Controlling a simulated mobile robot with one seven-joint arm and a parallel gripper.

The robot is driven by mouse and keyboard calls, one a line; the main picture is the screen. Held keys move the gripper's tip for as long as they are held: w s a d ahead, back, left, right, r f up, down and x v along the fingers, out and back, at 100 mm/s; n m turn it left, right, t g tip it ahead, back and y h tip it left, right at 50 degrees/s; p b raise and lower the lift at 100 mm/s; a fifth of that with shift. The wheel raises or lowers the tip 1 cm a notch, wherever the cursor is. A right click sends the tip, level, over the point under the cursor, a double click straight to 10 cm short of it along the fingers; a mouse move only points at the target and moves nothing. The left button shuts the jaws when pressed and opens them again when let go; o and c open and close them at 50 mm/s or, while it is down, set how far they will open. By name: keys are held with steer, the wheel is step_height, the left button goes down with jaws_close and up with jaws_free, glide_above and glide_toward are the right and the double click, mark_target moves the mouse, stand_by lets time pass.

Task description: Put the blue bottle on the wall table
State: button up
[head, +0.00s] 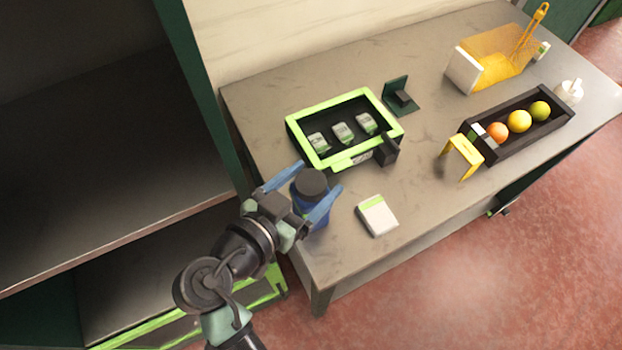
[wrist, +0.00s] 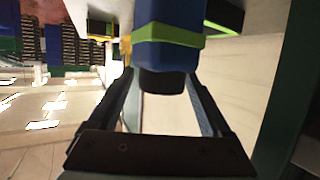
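The blue bottle (head: 311,206), with a dark cap, is upright between the two blue fingers of my gripper (head: 314,190) in the head view, at the left front of the grey table (head: 420,185). The fingers close in on both sides of it. In the wrist view the bottle (wrist: 170,55) shows a light green band and its dark cap towards me, with the gripper fingers (wrist: 163,100) reaching its sides. The fingertips are partly hidden behind it. I cannot tell whether the bottle's base touches the table.
A green-rimmed tray (head: 302,142) with several small items is just behind the bottle. A white and green box (head: 377,216) lies to its right. A dark crate of fruit (head: 520,144), a yellow stand (head: 463,148) and an orange container (head: 466,70) are farther right. Shelves (head: 90,170) stand left.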

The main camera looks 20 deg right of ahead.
steer(key=shift+o, duration=0.4)
steer(key=shift+r, duration=0.2)
steer(key=b+v, duration=0.1)
steer(key=v, duration=1.1)
steer(key=shift+b, duration=0.4)
steer(key=shift+f, duration=0.1)
